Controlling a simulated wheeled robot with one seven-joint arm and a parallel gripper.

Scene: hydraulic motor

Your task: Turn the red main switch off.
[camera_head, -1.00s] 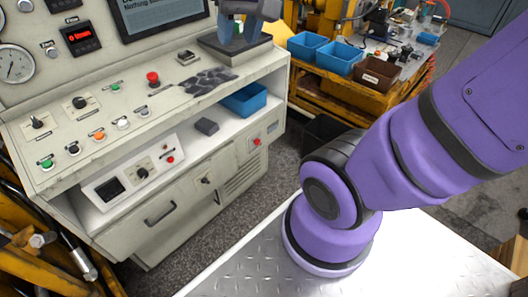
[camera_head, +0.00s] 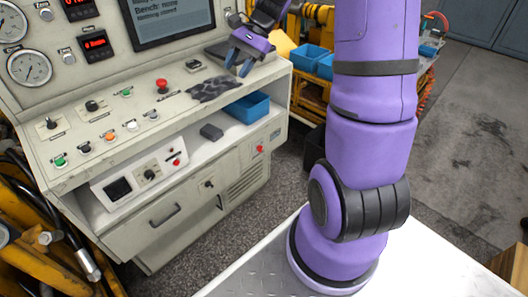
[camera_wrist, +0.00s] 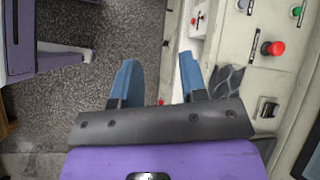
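A red switch (camera_head: 260,149) sits on the front face of the grey cabinet, at its right end. In the wrist view a small red spot (camera_wrist: 161,102) shows between my fingers, low by the gripper body; it may be this switch, but I cannot tell. A red mushroom button (camera_head: 162,86) stands on the sloped console top, also in the wrist view (camera_wrist: 272,48). My gripper (camera_head: 239,64) has blue fingers, spread apart and empty, above the console's right end. In the wrist view my gripper (camera_wrist: 157,64) is open, with floor and cabinet edge beyond it.
The console top (camera_head: 108,112) carries several knobs and buttons. A screen (camera_head: 172,20) and gauges (camera_head: 28,67) stand behind. A blue bin (camera_head: 247,106) and a dark block (camera_head: 211,131) lie on the lower shelf. Floor (camera_head: 253,196) is open before the cabinet.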

